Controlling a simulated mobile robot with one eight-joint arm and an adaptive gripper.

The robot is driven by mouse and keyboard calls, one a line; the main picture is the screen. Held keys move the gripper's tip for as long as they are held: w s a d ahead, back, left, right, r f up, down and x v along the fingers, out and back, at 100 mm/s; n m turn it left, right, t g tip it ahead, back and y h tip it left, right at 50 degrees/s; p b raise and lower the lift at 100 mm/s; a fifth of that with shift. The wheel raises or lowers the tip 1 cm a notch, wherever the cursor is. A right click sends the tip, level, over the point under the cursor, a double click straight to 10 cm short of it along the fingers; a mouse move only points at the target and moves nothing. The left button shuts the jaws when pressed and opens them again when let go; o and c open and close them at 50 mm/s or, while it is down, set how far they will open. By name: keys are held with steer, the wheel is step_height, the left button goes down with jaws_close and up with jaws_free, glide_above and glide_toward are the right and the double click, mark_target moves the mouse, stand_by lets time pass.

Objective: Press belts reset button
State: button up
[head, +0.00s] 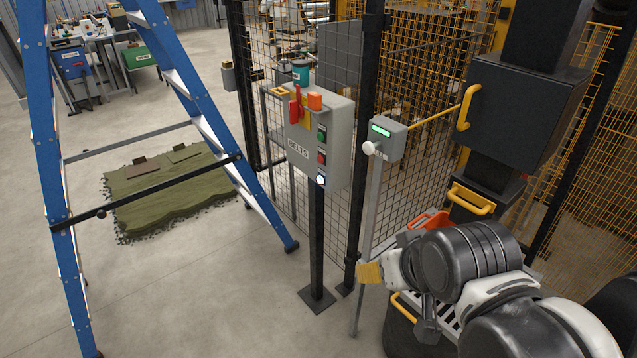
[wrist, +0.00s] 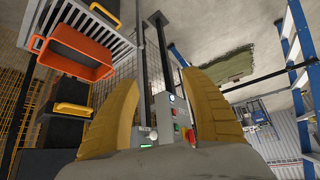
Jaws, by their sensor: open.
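The grey control box labelled BELTS (head: 305,150) stands on a black post in front of the mesh fence. Its face carries a green button (head: 322,134), a red button (head: 321,158) and, lowest, a lit white-blue button (head: 321,180); I cannot read which is the reset. In the wrist view the box shows beyond the fingers, with the lit button (wrist: 172,98) between them. My gripper (wrist: 160,80) is open and empty, its yellow fingers spread. In the head view my gripper (head: 370,273) is low and right of the box, apart from it.
A smaller grey box (head: 388,138) with a green display stands on a thin post to the right. A blue stepladder (head: 50,180) stands left. Turf (head: 165,190) lies on the floor. An orange bin (wrist: 75,50) and the mesh fence are close on the right.

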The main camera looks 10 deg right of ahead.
jaws_close()
stand_by(1.4)
